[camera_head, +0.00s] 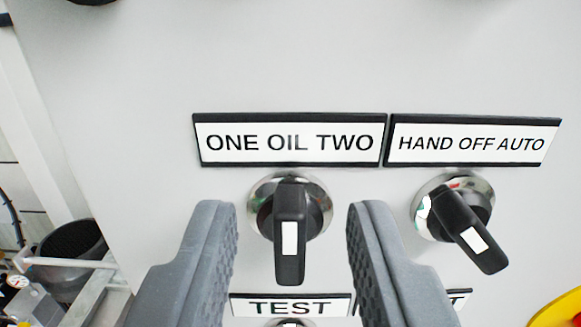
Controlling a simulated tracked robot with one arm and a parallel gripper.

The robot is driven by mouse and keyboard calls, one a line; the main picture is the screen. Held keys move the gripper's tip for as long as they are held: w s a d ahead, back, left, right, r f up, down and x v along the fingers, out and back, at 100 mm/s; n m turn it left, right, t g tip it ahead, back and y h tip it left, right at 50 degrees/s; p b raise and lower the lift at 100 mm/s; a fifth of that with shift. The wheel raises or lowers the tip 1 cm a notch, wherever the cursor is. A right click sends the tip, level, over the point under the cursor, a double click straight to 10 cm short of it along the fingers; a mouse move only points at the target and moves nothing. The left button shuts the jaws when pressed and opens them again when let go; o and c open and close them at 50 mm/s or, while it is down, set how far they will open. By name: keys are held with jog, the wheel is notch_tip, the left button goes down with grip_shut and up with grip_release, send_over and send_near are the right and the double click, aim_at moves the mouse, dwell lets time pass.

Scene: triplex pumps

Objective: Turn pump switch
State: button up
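A black rotary switch (289,232) with a silver collar sits below the "ONE OIL TWO" label (290,141) on the light grey panel. Its handle points straight down, with a white mark near its lower end. My gripper (292,225) is open, one grey finger on each side of this switch, with visible gaps and no contact seen. A second black switch (462,222) sits under the "HAND OFF AUTO" label (473,141), its handle tilted toward the lower right. My right finger stands between the two switches.
A "TEST" label (291,306) is below, with a control partly cut off by the frame. Another label is mostly hidden behind my right finger. A yellow and red button (562,312) is at the lower right corner. Pipes and a dark cylinder (73,252) stand beyond the panel's left edge.

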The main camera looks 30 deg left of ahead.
jog(key=shift+w+a, duration=0.4)
jog(key=shift+w, duration=0.1)
grip_shut()
jog(key=shift+n+b, duration=0.3)
jog(key=n+b, duration=0.2)
jog(key=shift+s+a+f+n, duration=0.1)
jog(key=shift+f+n, duration=0.1)
jog(key=shift+n, duration=0.2)
jog(key=n+b, duration=0.2)
jog(key=n, duration=0.1)
jog(key=n+b, duration=0.1)
jog(key=n, duration=0.1)
jog(key=shift+s+a+b, duration=0.15)
jog(key=shift+a+b, duration=0.1)
jog(key=shift+b, duration=0.1)
jog(key=shift+n, duration=0.3)
